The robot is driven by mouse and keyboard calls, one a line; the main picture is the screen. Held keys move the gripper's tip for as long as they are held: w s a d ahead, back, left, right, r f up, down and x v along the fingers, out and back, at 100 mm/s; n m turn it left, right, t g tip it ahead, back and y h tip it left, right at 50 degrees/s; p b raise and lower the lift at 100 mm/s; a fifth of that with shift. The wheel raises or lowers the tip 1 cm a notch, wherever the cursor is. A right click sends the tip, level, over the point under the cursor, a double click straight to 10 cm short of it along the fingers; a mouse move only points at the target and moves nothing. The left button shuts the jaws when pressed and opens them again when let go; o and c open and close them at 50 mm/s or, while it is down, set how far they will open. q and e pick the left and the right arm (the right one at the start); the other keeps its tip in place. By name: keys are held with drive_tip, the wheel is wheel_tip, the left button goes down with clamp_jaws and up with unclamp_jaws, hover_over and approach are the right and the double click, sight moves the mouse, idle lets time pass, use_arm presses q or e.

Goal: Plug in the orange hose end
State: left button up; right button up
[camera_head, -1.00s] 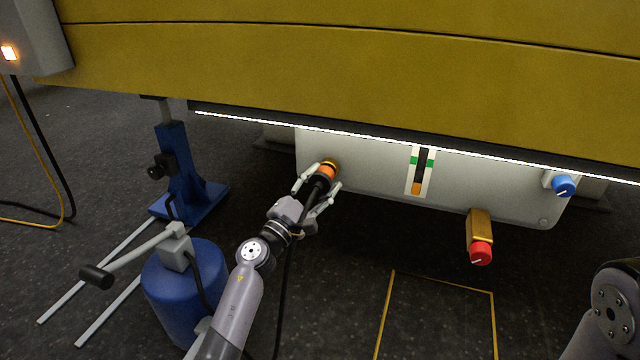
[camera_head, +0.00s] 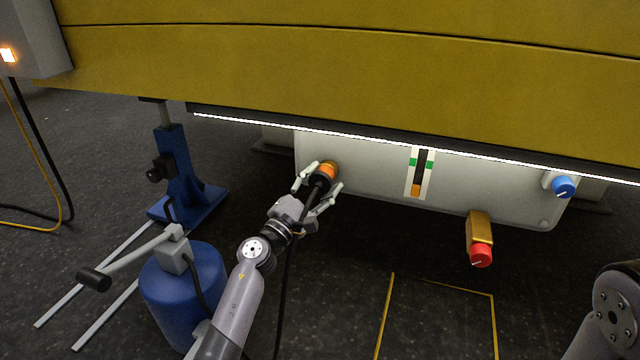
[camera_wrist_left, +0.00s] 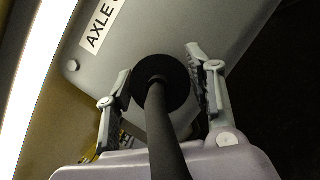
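The orange hose end (camera_head: 328,170) sits at the left part of the pale panel under the yellow boom, its orange band against the panel face. Its black rear part and black hose (camera_head: 284,290) trail down towards me. My left gripper (camera_head: 324,177) has one finger on each side of the hose end. In the left wrist view, the round black back of the hose end (camera_wrist_left: 161,84) lies between the spread fingers, with narrow gaps at both sides. It hides the socket, so I cannot see how deep it sits. My right gripper is out of view.
The yellow boom (camera_head: 350,80) hangs low above the panel (camera_head: 370,180). A red knob (camera_head: 481,255) and a blue knob (camera_head: 563,187) are at the right. A blue jack (camera_head: 178,170) and a blue tank (camera_head: 183,290) stand left of my arm. Floor at centre right is clear.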

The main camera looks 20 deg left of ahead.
use_arm(q)
drive_tip(key=o, duration=0.3)
drive_tip(key=shift+s+f, duration=0.1)
drive_tip(key=shift+s, duration=0.1)
drive_tip(key=s+a, duration=0.2)
drive_tip(key=s, duration=0.5)
drive_tip(key=s+a, duration=0.2)
drive_tip(key=s, duration=0.4)
drive_tip(key=shift+s+a+f, duration=0.3)
drive_tip(key=shift+s+a, duration=0.05)
drive_tip(key=shift+s, duration=0.05)
